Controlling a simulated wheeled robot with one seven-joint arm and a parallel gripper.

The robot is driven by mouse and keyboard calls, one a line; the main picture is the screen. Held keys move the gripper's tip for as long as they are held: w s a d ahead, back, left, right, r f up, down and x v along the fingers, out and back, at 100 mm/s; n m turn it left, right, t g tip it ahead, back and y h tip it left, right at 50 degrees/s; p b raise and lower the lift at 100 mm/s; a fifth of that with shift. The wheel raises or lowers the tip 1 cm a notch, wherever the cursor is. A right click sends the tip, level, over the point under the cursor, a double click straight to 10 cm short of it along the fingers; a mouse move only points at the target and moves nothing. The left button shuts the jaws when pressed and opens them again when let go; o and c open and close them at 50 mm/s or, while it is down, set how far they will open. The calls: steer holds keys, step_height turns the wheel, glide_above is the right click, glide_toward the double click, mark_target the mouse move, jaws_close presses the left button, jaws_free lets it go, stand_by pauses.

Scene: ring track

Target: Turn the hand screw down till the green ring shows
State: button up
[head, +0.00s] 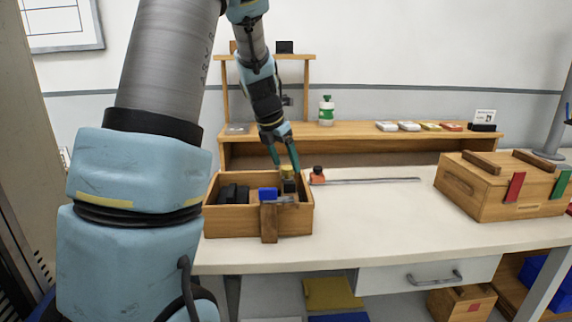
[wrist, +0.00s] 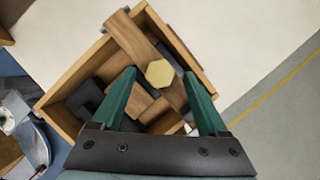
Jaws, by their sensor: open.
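The hand screw has a yellow hexagonal knob (wrist: 160,73), seen from above in the wrist view, over a wooden bar that crosses a wooden box (head: 228,225). In the head view the knob (head: 287,169) shows small, on a dark part at the box's right side. My gripper (head: 286,166) points down over that side with its two green fingers apart. In the wrist view the fingertips lie to either side of the knob, with gaps; whether they are level with it I cannot tell. No green ring shows on the screw.
A lidded wooden chest (head: 475,197) stands at the right.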

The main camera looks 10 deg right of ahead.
steer(key=shift+w+d+f, duration=0.15)
steer(key=shift+d+f, duration=0.05)
steer(key=shift+f, duration=0.4)
jaws_close()
